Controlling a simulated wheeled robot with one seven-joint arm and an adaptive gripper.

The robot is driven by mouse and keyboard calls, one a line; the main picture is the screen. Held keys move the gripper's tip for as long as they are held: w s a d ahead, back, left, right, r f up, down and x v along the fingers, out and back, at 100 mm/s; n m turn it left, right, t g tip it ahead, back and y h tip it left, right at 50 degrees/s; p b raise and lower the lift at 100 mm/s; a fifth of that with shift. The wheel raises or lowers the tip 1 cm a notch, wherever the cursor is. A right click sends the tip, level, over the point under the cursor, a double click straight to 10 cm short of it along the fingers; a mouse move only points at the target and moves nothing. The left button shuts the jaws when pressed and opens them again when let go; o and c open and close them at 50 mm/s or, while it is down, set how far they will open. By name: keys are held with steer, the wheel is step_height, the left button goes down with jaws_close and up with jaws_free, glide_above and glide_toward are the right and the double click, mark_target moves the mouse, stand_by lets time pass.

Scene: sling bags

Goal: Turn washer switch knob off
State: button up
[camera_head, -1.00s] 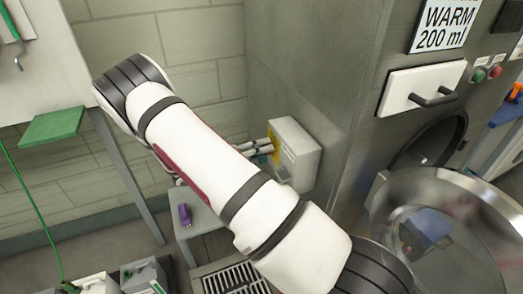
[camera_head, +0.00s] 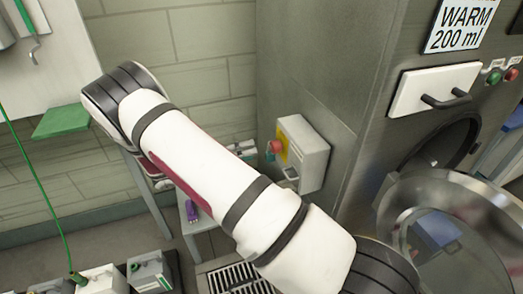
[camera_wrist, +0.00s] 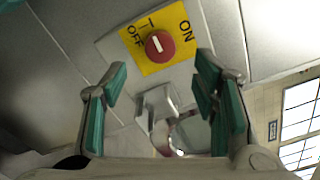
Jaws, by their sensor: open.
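The red round knob (camera_wrist: 158,46) sits on a yellow plate (camera_wrist: 180,57) printed OFF and ON in the wrist view. A pale bar marks the knob's face. I cannot surely tell which label it points to. In the head view the red knob (camera_head: 276,147) and yellow plate (camera_head: 283,139) are on the side of a light grey switch box (camera_head: 312,160). My gripper (camera_wrist: 161,72) is open and empty, its green-padded fingers apart and clear of the knob. In the head view my arm mostly hides it.
The washer (camera_head: 335,90) stands right of the box, its round glass door (camera_head: 445,235) swung open. A white drawer (camera_head: 430,90) with a dark handle is above. A silver latch (camera_wrist: 158,103) lies below the knob in the wrist view. A purple object (camera_head: 192,211) rests on a low surface.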

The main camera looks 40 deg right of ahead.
steer(key=shift+v, duration=2.1)
steer(key=shift+r, duration=0.1)
